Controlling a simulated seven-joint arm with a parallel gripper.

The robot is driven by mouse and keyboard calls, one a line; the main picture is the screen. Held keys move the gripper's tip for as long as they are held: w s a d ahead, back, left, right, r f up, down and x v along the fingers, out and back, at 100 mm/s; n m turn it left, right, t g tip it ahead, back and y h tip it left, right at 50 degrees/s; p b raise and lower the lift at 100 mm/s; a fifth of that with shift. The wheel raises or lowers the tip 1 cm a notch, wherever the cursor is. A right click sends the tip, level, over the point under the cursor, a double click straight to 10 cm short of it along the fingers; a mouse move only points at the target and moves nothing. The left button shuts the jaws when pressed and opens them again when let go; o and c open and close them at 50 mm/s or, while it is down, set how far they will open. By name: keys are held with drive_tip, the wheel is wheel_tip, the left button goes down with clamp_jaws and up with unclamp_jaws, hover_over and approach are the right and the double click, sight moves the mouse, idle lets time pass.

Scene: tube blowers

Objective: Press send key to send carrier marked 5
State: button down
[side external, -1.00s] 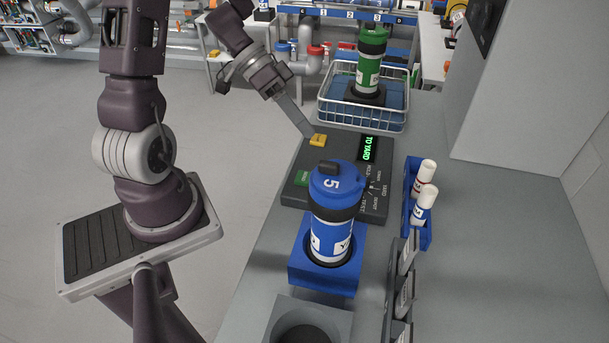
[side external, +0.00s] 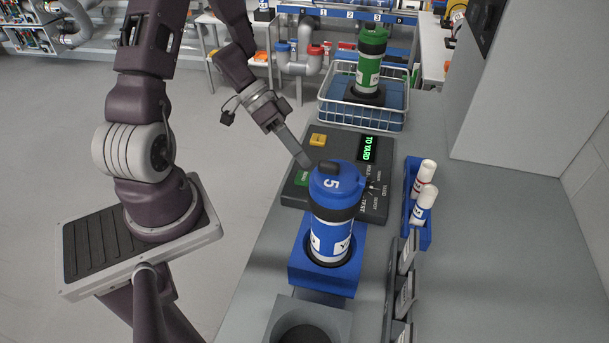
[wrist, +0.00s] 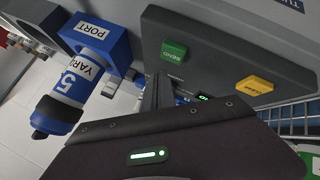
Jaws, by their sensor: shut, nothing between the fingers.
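The blue-capped carrier marked 5 (side external: 331,200) stands upright in a blue port block (side external: 298,264) on the bench; it also shows in the wrist view (wrist: 66,98). The dark control panel (side external: 289,202) lies behind it, its display (side external: 370,149) reading "TO YARD". A green send key (wrist: 174,51) is on the panel; in the side view (side external: 302,178) it is partly hidden by my gripper. My gripper (side external: 306,163) is shut and empty, its tip over the panel near the green key. In the wrist view its fingers (wrist: 158,88) appear beside the key; I cannot tell whether they touch it.
A yellow key (side external: 318,140) sits farther back on the panel. A wire basket (side external: 345,118) holds a green carrier (side external: 369,62) behind it. A blue rack (side external: 416,238) with small white bottles stands right of the panel. The bench at right (side external: 480,220) is clear.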

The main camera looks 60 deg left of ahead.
sight(304, 177)
drive_tip(key=shift+f, duration=0.75)
drive_tip(key=shift+f, duration=0.1)
idle(1.4)
drive_tip(key=shift+f, duration=0.3)
